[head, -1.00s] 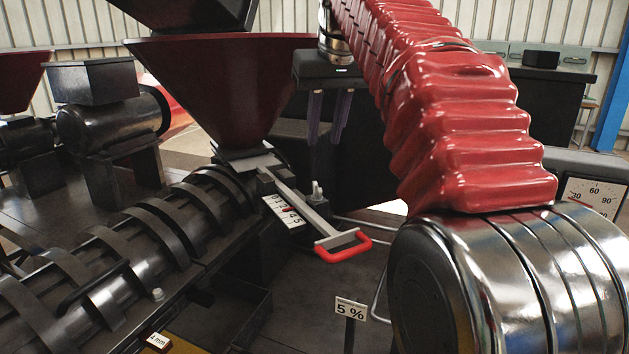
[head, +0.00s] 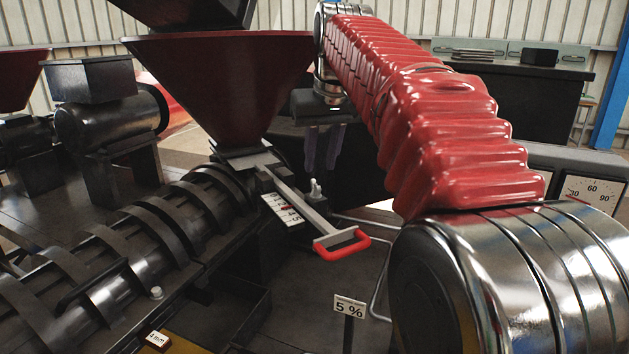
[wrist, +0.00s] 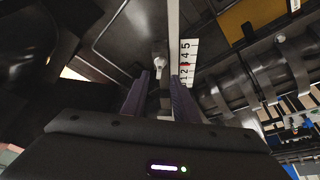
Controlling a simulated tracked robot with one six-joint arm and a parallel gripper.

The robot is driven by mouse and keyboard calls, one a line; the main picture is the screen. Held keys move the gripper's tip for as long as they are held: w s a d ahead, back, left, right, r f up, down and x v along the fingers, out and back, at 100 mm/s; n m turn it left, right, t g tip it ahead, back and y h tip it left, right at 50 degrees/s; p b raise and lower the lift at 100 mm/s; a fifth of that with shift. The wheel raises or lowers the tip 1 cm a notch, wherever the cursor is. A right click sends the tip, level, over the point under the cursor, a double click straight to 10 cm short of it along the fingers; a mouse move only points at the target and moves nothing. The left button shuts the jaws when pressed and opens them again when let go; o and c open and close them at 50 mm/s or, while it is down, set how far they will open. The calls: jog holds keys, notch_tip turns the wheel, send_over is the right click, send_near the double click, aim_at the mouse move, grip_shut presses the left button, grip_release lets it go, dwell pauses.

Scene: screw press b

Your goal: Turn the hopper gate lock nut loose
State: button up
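The hopper gate lock nut (head: 315,188) is a small pale nut with an upright wing or lever, beside the gate slide bar. In the wrist view the nut (wrist: 160,62) appears just beyond and between the fingertips. My gripper (head: 321,168) points down above the nut, with its two purple fingers apart. In the wrist view my gripper (wrist: 160,80) is open and empty, and the fingers do not appear to touch the nut. The gate slide (head: 300,205) runs out from under the hopper to a red handle (head: 343,244).
A numbered scale (head: 283,208) lies along the slide, close to the nut. The dark red hopper (head: 220,85) rises left of my gripper. The ribbed screw barrel (head: 130,245) fills the lower left. A 5 % sign (head: 350,307) stands in front. A dial (head: 594,192) is at the right.

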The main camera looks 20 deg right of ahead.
aim_at(317, 183)
jog(key=x, duration=0.6)
jog(key=shift+w+f, duration=0.1)
jog(key=shift+f, duration=0.2)
jog(key=shift+c, duration=0.3)
